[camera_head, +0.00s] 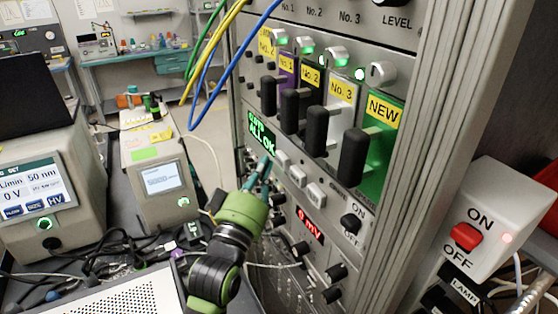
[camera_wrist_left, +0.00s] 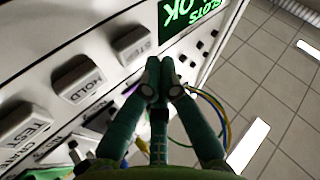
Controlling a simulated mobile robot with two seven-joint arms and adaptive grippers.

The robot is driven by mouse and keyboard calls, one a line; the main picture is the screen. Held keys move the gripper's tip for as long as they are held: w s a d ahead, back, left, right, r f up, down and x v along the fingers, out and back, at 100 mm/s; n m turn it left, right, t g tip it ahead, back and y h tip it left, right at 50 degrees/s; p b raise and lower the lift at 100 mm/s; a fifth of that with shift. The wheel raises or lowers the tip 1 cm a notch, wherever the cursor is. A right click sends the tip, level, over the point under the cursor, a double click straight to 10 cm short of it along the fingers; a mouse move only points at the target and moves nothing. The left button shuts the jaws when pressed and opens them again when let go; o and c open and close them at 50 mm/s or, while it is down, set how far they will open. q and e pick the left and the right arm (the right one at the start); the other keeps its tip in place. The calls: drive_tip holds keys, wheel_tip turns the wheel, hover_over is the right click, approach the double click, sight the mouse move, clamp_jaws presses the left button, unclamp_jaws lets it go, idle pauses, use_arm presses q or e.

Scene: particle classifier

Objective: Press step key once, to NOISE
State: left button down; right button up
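The step key (camera_head: 283,158) is the pale key nearest the small green display (camera_head: 262,135) on the rack; the display reads "SLOTS ALL OK". In the left wrist view the step key (camera_wrist_left: 133,45) is labelled STEP, beside the display (camera_wrist_left: 190,14). My left gripper (camera_head: 264,168) is in front of the rack, just left of the step key. In the left wrist view its fingertips (camera_wrist_left: 163,80) are together with nothing between them, near the key's edge. I cannot tell whether they touch the panel. My right gripper is not in view.
The hold key (camera_wrist_left: 80,80) and the test key (camera_wrist_left: 28,125) lie in line with the step key. Blue, yellow and green cables (camera_head: 215,60) hang at the rack's left edge. Black slider handles (camera_head: 317,125) stick out above the keys. A red switch (camera_head: 466,236) is at right.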

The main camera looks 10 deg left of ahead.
use_arm(q)
drive_tip(key=shift+w+d, duration=0.15)
drive_tip(key=shift+w+d, duration=0.15)
drive_tip(key=shift+d, duration=0.05)
idle(0.3)
drive_tip(key=shift+w+d, duration=0.45)
drive_tip(key=shift+d, duration=0.25)
idle(1.1)
drive_tip(key=shift+a, duration=0.1)
drive_tip(key=shift+s+a+p, duration=0.6)
drive_tip(key=shift+s+a, duration=0.15)
drive_tip(key=shift+a, duration=0.2)
drive_tip(key=shift+a, duration=0.1)
